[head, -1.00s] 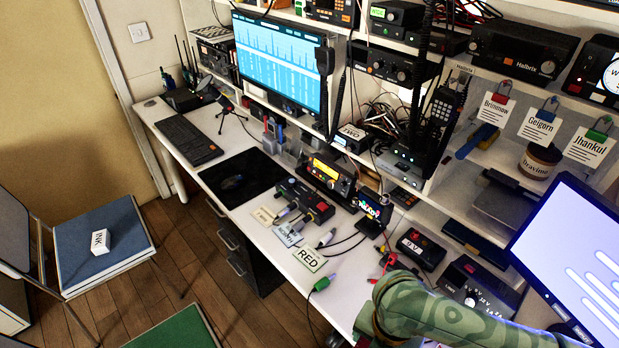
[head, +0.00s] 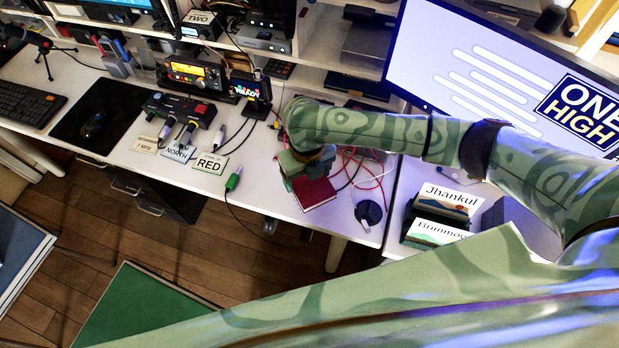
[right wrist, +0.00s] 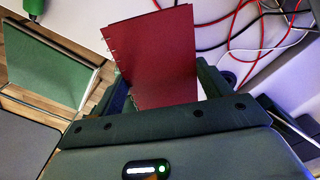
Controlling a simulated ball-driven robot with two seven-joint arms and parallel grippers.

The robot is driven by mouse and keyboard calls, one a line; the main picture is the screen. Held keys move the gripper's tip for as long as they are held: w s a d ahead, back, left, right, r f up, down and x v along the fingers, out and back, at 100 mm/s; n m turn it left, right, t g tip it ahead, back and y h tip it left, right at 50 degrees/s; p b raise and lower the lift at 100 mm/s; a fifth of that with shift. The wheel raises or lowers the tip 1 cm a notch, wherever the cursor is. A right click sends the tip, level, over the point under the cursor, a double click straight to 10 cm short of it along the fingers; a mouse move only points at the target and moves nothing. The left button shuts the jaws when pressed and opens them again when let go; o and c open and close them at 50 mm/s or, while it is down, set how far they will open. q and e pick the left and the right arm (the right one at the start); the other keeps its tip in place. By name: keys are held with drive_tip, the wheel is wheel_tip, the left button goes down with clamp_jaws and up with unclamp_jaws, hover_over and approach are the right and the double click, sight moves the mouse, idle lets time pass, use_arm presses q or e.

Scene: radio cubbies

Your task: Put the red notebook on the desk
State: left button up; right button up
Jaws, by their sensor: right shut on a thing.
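The red notebook (head: 314,193) is held in my right gripper (head: 304,172) over the front part of the white desk (head: 258,178). In the right wrist view the notebook (right wrist: 155,55) stands out between the two fingers (right wrist: 162,95), with its spiral-bound edge on the left. The gripper is shut on it. I cannot tell whether the notebook's lower edge touches the desk. My left gripper is not in view.
Red and white cables (head: 362,172) lie just right of the notebook, near a round black puck (head: 368,212). A large monitor (head: 480,75) stands behind my arm.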

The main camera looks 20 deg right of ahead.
drive_tip(key=f, duration=0.1)
drive_tip(key=w+d+f+b, duration=0.1)
drive_tip(key=w+f, duration=0.1)
drive_tip(key=f, duration=0.1)
drive_tip(key=shift+w+d+b, duration=0.25)
drive_tip(key=shift+d+b, duration=0.05)
drive_tip(key=shift+d, duration=0.05)
drive_tip(key=f, duration=0.1)
drive_tip(key=f+b, duration=0.1)
drive_tip(key=f, duration=0.1)
drive_tip(key=shift+w+d+f+b, duration=0.15)
drive_tip(key=shift+w+f+b, duration=0.1)
drive_tip(key=shift+f+b, duration=0.1)
drive_tip(key=shift+r, duration=0.15)
drive_tip(key=o, duration=1.1)
